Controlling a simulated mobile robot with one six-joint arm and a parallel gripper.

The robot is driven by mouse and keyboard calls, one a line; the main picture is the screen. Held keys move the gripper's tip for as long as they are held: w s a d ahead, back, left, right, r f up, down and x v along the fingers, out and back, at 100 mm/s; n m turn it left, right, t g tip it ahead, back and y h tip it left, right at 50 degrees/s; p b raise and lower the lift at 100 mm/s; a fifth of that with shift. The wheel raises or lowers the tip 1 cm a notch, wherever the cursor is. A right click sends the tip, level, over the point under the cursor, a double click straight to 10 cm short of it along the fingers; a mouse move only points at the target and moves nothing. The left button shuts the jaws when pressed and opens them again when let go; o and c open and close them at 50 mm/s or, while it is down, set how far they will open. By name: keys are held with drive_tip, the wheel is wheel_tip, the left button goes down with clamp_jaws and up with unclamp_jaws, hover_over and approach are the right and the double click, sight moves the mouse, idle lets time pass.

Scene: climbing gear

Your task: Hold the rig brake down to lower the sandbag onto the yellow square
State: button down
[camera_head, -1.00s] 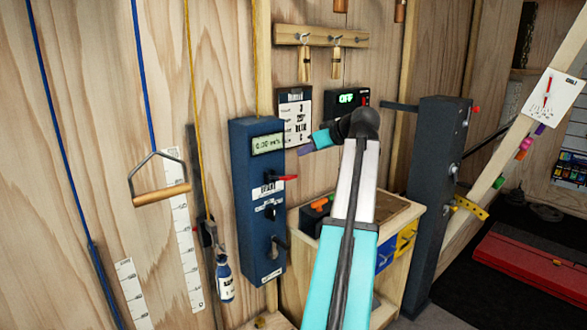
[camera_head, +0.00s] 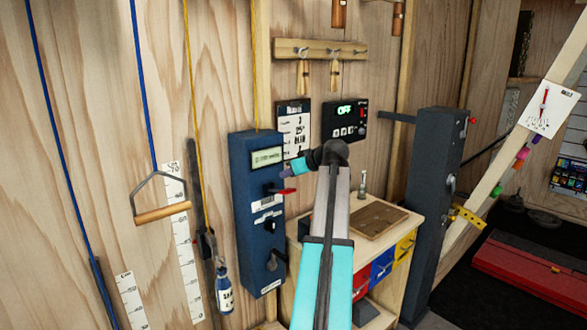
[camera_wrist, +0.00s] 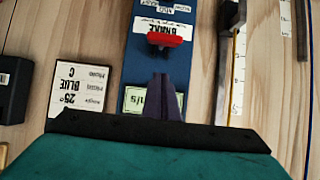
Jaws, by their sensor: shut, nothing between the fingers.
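The rig is a dark blue wall box (camera_head: 257,222) with a small display and a red brake lever (camera_head: 282,191). In the wrist view the red lever (camera_wrist: 168,39) sits over an upside-down BRAKE label, ahead of my fingertips. My gripper (camera_head: 285,170) is shut and empty, at the box's right side, just above the lever. In the wrist view its purple fingers (camera_wrist: 163,92) lie together, with a gap before the lever. No sandbag or yellow square can be made out.
A wooden-handled triangle (camera_head: 162,213) hangs left of the box, beside ropes and scale strips. A bottle (camera_head: 224,288) hangs at the box's lower left. A wooden cabinet (camera_head: 400,225) with coloured drawers and a dark post (camera_head: 433,190) stand to the right.

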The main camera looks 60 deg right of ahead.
sight(290, 190)
drive_tip(key=shift+s+a+f+p, duration=0.1)
drive_tip(key=shift+s+f+p, duration=0.1)
drive_tip(key=shift+f, duration=0.4)
drive_tip(key=shift+s+a+f+p, duration=0.1)
drive_tip(key=shift+s+f+p, duration=0.15)
drive_tip(key=shift+f, duration=0.35)
drive_tip(key=shift+s+f+p, duration=0.2)
drive_tip(key=shift+f, duration=0.4)
